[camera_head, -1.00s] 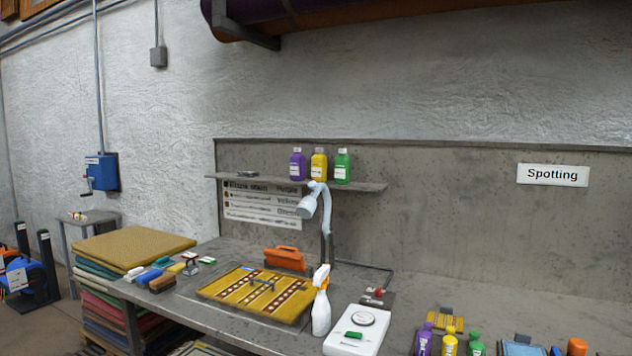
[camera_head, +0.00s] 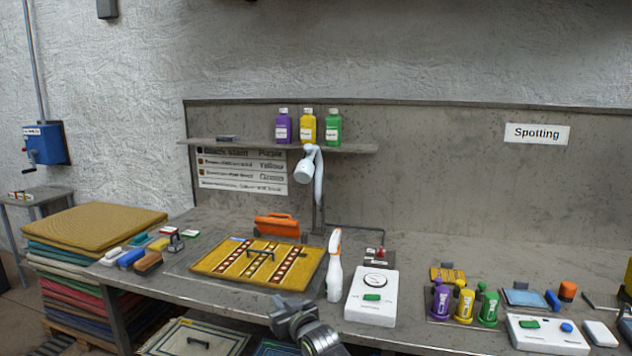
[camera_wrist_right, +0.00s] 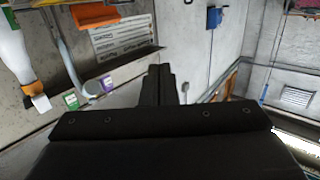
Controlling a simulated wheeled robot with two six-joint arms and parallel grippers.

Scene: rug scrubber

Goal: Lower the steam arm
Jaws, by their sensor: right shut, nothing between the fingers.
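The steam arm (camera_head: 318,180) is a pale gooseneck on a dark post at the back of the bench. Its white head (camera_head: 305,170) hangs raised above the bench, in front of the wall chart. In the right wrist view the pale steam arm (camera_wrist_right: 73,68) shows at the upper left. My right gripper (camera_wrist_right: 166,72) is shut and empty in the right wrist view. In the head view my right arm comes in at the bottom, in front of the bench edge, well below and apart from the steam arm. My left gripper is out of view.
A yellow patterned rug sample (camera_head: 225,262) lies on the bench below the steam head. A white spray bottle (camera_head: 334,268) and a white device (camera_head: 371,300) stand at the front edge. An orange tool (camera_head: 277,225) sits behind the rug. Purple, yellow and green bottles (camera_head: 464,303) stand right.

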